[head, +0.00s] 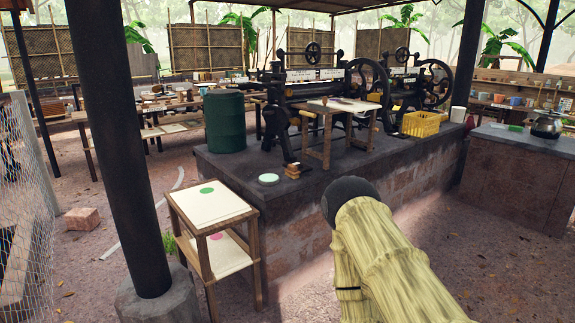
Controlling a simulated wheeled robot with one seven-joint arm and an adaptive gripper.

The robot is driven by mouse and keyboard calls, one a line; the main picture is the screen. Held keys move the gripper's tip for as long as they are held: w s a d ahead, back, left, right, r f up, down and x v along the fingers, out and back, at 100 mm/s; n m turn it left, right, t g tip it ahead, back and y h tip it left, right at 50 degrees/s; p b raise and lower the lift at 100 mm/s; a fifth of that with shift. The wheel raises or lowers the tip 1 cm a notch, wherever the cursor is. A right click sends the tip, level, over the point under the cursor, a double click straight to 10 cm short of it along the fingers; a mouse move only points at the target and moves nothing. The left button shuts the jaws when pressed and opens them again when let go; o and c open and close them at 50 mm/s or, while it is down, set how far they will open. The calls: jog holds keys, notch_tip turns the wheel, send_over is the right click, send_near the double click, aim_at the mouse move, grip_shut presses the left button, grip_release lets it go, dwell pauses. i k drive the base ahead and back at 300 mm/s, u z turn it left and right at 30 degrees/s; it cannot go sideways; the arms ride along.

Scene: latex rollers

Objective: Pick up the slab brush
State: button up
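I cannot pick out the slab brush with certainty. A small wooden block-like thing (292,171) sits at the front edge of the raised dark platform, too small to tell if it is a brush. A small dark item (345,101) lies on the pale-topped wooden stand on that platform, also too small to name. A thick, pale yellow, ribbed shape with a dark rounded end, probably part of my arm, fills the lower right foreground. No gripper fingers show.
The raised platform (290,228) bears roller machines (318,84), a green drum (226,122) and a yellow crate (421,123). A two-tier wooden stand (212,203) stands before it. A dark post (121,140) rises at left. A counter (525,180) with a kettle (546,124) is at right.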

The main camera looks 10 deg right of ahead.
aim_at(292, 171)
jog(key=i, duration=2.8)
jog(key=z, duration=0.2)
